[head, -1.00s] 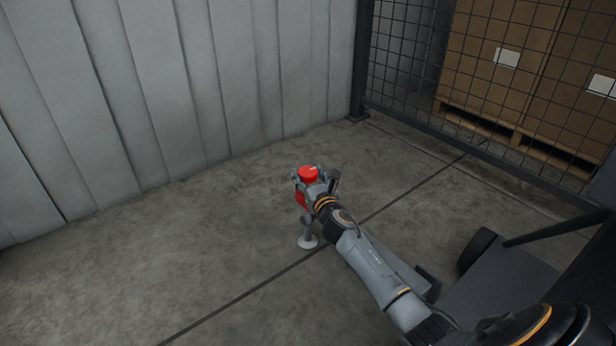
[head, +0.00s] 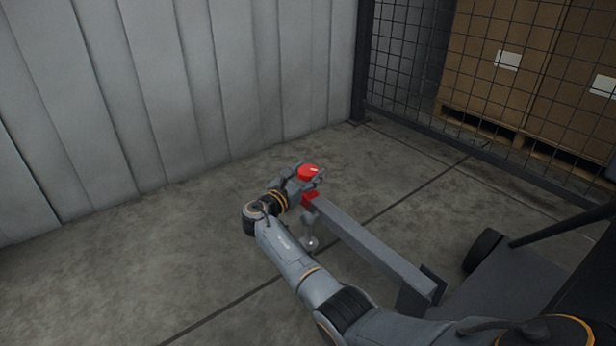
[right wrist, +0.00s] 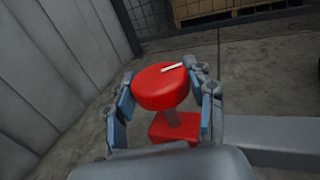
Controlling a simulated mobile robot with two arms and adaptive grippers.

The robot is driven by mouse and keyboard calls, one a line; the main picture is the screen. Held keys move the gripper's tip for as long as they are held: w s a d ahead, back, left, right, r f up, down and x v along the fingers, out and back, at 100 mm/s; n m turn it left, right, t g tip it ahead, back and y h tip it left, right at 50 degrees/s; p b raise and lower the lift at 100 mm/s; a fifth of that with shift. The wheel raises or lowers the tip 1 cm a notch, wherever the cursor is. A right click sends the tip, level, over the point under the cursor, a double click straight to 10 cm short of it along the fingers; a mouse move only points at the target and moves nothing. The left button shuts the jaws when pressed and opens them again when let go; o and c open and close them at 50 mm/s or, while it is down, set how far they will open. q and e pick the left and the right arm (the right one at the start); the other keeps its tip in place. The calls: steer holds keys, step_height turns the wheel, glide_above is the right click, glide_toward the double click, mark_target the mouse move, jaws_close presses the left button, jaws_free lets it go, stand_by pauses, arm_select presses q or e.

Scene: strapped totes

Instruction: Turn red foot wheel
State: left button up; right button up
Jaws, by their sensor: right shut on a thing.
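The red foot wheel (head: 308,172) is a round knob with a white mark on top. It sits on a short stem above a red block (head: 309,200) at the end of a grey beam. A foot on a thin leg (head: 310,243) hangs below. In the right wrist view, the wheel (right wrist: 161,86) is between my right gripper's fingers (right wrist: 160,100), the white mark pointing to the upper right. My right gripper (head: 306,178) is shut on the wheel, coming from the left in the head view. My left gripper is not in view.
The grey beam (head: 372,248) runs from the red block to a dark wheeled base (head: 490,290) at right. A grey panelled wall (head: 180,80) stands behind left. A mesh fence (head: 480,120) with boxes (head: 500,55) behind it is at back right. The floor at left is clear.

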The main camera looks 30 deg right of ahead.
steer(key=shift+m+g+h+b, duration=0.6)
steer(key=shift+m+g+b, duration=0.4)
steer(key=shift+g, duration=0.7)
steer(key=shift+d, duration=0.1)
steer(key=o, duration=1.2)
steer(key=v, duration=1.2)
